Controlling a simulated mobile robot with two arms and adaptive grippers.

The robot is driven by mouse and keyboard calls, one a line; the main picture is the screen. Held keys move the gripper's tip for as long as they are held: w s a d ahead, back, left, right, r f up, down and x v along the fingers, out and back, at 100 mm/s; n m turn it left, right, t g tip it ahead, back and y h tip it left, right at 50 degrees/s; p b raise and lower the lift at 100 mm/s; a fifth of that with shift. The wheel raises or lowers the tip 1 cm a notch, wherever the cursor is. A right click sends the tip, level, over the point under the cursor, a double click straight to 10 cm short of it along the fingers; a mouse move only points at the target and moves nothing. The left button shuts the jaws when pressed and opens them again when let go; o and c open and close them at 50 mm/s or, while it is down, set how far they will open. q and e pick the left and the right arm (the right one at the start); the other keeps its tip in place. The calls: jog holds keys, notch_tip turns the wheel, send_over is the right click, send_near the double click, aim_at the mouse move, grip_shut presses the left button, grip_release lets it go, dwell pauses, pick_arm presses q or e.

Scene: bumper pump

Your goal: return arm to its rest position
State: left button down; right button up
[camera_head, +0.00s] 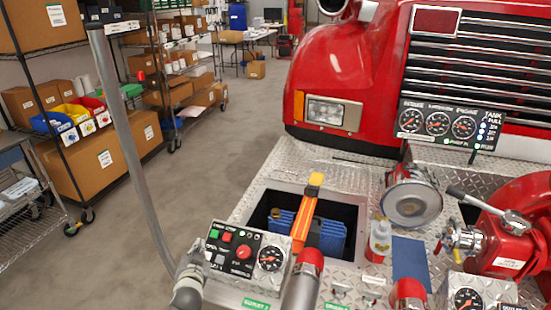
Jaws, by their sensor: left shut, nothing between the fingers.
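A grey, rounded part at the bottom left, beside the control panel, appears to be my left gripper (192,266). It looks shut and empty, and its fingers are small and hard to make out. It is close to the lower end of a long grey pole (128,140); I cannot tell whether they touch. My right gripper is not in view. The control panel (222,262) has a red button, a green button and a gauge. To its right, a recess holds blue material (332,236) under an orange strap (304,218) with a yellow end.
Red-topped cylinders (310,262) stand at the front edge. A round metal cap (412,200), a gauge board (437,124) and a red valve body (515,235) crowd the right. The red truck (350,60) rises behind. Shelves with boxes (98,160) stand left; the floor (215,150) between is clear.

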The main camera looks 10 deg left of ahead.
pick_arm(q)
jog(key=s+d+m+g+h, duration=0.1)
jog(key=s+d+g+h, duration=0.4)
jog(key=s, duration=1.2)
jog(key=s+d+g+h, duration=0.1)
jog(key=s+d+g, duration=0.4)
jog(key=s+d, duration=0.85)
jog(key=s+a+f+g+b, duration=0.1)
jog(key=s+f+b, duration=0.1)
jog(key=f, duration=1.2)
jog(key=s+a+f+b, duration=0.1)
jog(key=s+f, duration=0.2)
jog(key=f, duration=1.1)
jog(key=s+a+f+g+b, duration=0.1)
jog(key=s+a+f+b, duration=0.2)
jog(key=s+f, duration=1.3)
notch_tip(320, 180, down, 4)
jog(key=shift+s+r+g+y, duration=0.15)
jog(key=shift+s+g+y, duration=0.1)
jog(key=shift+g+y, duration=0.05)
